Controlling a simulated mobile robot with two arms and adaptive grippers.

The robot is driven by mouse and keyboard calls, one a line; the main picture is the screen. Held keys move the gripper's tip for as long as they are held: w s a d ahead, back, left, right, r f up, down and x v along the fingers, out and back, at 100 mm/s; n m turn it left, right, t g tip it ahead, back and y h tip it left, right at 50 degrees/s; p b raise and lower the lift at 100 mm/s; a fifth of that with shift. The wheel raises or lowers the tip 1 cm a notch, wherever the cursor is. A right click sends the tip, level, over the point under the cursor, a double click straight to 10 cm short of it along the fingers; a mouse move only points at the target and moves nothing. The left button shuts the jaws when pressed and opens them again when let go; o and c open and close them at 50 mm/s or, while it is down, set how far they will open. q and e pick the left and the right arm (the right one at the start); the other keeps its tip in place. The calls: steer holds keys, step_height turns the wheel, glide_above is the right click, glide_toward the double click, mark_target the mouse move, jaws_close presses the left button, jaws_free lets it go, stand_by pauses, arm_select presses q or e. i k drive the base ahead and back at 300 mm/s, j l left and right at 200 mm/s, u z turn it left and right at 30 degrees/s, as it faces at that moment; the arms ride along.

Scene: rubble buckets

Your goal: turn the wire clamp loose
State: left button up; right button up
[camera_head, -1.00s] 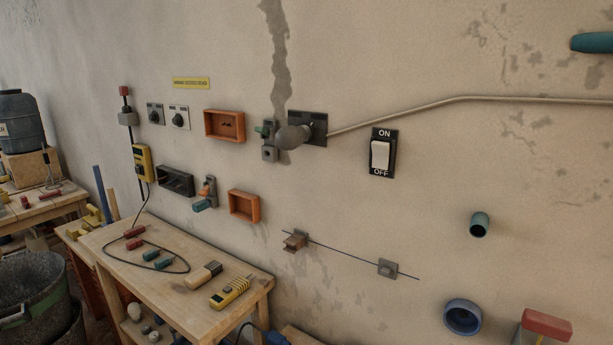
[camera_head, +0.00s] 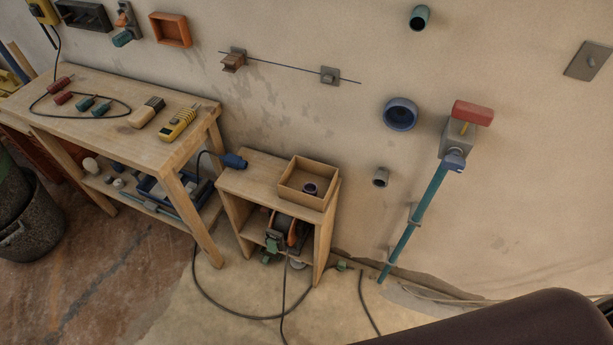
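A thin dark wire (camera_head: 285,67) runs along the wall, sloping down to the right. Near its left end is a brownish clamp-like block (camera_head: 233,61) on a small grey plate. Nearer its right end is a grey plate with a small fitting (camera_head: 330,75). I cannot tell which of the two is the wire clamp. Neither of my grippers is in view.
A wooden workbench (camera_head: 95,120) with tools stands at the left, and a small wooden stand (camera_head: 235,185) with an open box (camera_head: 305,185) is below the wire. A teal pipe (camera_head: 415,225) with a red-handled valve (camera_head: 472,112) is at the right. Cables lie on the floor.

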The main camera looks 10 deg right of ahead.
mark_target(453, 162)
steer(key=z, duration=1.35)
